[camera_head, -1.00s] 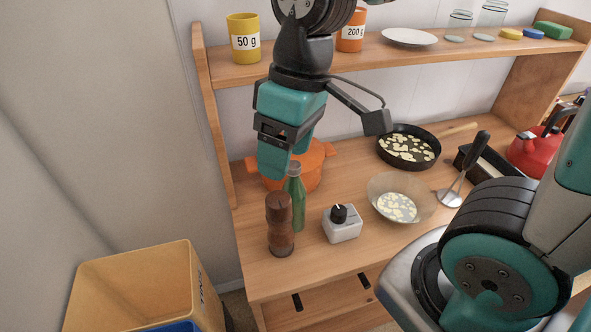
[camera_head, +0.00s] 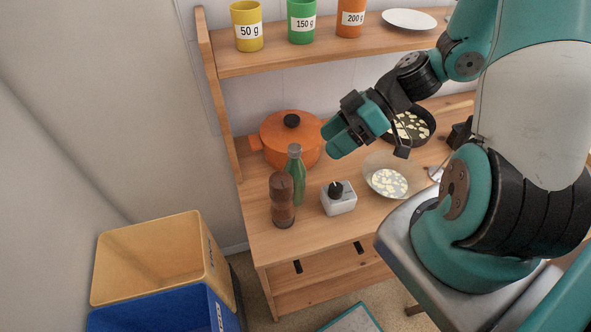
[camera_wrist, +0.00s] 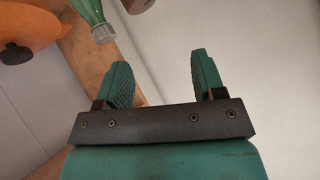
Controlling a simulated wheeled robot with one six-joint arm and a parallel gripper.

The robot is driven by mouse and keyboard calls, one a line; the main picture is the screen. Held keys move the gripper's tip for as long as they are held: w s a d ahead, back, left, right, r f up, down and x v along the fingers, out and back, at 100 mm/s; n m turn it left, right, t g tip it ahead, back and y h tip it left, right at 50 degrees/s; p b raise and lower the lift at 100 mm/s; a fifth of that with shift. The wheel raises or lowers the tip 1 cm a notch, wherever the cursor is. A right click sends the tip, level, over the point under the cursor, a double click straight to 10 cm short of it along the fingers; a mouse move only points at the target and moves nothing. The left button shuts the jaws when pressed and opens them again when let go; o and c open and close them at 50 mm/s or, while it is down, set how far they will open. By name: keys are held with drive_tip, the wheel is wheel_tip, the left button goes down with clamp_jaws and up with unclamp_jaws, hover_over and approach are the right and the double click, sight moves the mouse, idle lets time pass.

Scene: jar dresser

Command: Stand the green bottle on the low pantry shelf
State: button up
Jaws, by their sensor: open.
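The green bottle (camera_head: 296,178) stands upright on the wooden dresser top, just behind a brown pepper mill (camera_head: 283,202). In the wrist view the bottle (camera_wrist: 93,18) shows at the top left, outside my jaws, with its cap end towards me. My gripper (camera_head: 330,142) is to the right of the bottle and higher, apart from it. In the wrist view its two teal fingers (camera_wrist: 162,78) stand apart with nothing between them. A lower wooden shelf board (camera_head: 318,288) shows under the dresser top; whether it is the low pantry shelf I cannot tell.
An orange pot (camera_head: 290,138) stands behind the bottle. A white timer with a black knob (camera_head: 339,199) and a bowl (camera_head: 388,183) are to the right. Labelled cups (camera_head: 301,22) stand on the upper shelf. Yellow (camera_head: 150,258) and blue (camera_head: 165,312) bins stand at the lower left.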

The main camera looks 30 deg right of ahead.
sight(297, 148)
drive_tip(key=d+f+t+p, duration=0.2)
drive_tip(key=d+t+p, duration=0.1)
drive_tip(key=d+t, duration=0.35)
drive_tip(key=shift+m, duration=0.3)
drive_tip(key=b+x, duration=0.2)
drive_tip(key=x, duration=0.1)
drive_tip(key=b+x, duration=0.1)
drive_tip(key=x, duration=0.3)
drive_tip(key=f+b+x, duration=0.1)
drive_tip(key=b+x, duration=0.1)
drive_tip(key=x, duration=0.2)
drive_tip(key=shift+s+b, duration=0.3)
drive_tip(key=shift+b, duration=0.05)
drive_tip(key=shift+w+a, duration=0.25)
drive_tip(key=shift+w+a+f+b, duration=0.2)
drive_tip(key=shift+f+b, duration=0.1)
drive_tip(key=shift+b, duration=0.35)
drive_tip(key=x, duration=0.1)
drive_tip(key=b+x, duration=0.1)
drive_tip(key=x, duration=0.1)
drive_tip(key=shift+w+a+r, duration=0.1)
drive_tip(key=shift+w+a, duration=0.15)
drive_tip(key=shift+a, duration=0.05)
drive_tip(key=shift+w+a, duration=0.15)
clamp_jaws()
